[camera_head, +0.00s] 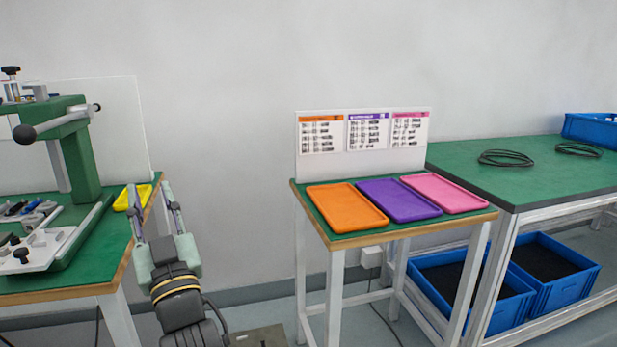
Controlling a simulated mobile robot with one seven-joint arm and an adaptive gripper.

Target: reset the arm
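My gripper (153,200) is at the lower left, pointing up and away from the camera, near the right edge of the left green table. Its two fingers are spread apart and nothing shows between them except a small part of a yellow tray (120,202) behind. My arm (180,300) rises from the bottom of the view. I cannot tell whether the gripper touches the table edge.
The left green table (65,284) carries a green press-like fixture (80,155) and several small parts. A small table (338,237) holds orange (345,207), purple (398,200) and pink (445,193) trays. Cable coils (506,158) lie on the right bench (530,187). Blue bins stand below.

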